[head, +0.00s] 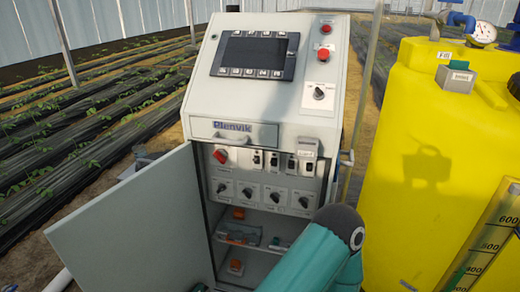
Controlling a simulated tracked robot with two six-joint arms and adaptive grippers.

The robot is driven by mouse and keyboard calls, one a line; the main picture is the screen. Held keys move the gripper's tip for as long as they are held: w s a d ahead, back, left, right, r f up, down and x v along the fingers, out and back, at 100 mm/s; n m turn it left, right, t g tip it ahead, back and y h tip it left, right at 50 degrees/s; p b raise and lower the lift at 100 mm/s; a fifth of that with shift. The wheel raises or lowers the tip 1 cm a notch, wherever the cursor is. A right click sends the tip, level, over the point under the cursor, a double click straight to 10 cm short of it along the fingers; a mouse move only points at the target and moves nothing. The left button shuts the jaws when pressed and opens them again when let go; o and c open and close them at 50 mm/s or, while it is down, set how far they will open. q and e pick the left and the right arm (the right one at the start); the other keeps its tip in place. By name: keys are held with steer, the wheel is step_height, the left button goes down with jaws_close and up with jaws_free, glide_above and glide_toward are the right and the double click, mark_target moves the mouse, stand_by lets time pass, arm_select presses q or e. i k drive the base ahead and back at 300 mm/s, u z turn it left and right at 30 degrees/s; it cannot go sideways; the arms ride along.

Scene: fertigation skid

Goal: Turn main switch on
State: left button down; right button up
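The grey control cabinet (232,103) stands upright in the middle, with its lower door (142,222) swung open to the left. A red rotary knob (220,156) sits at the upper left of the panel inside. It looks like the main switch, but I cannot read its label. Its handle appears slanted. A black selector knob (319,93) is on the sloped front, below a red push button (323,54). A teal arm of mine covers the cabinet's lower right. Neither gripper shows in the head view.
Several small switches and black knobs (247,191) share the inner panel. A dark screen (256,53) is above. A yellow tank (420,150) with a gauge (484,33) stands close on the right. The open door bounds the space at left.

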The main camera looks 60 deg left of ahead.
mark_target(221, 155)
steer(key=z, duration=0.1)
steer(key=i, duration=1)
steer(key=u, duration=3.15)
steer(key=k, duration=0.55)
steer(key=u, duration=0.25)
steer(key=i, duration=0.6)
steer(key=z, duration=0.3)
steer(key=k, duration=0.45)
steer(key=u, duration=0.25)
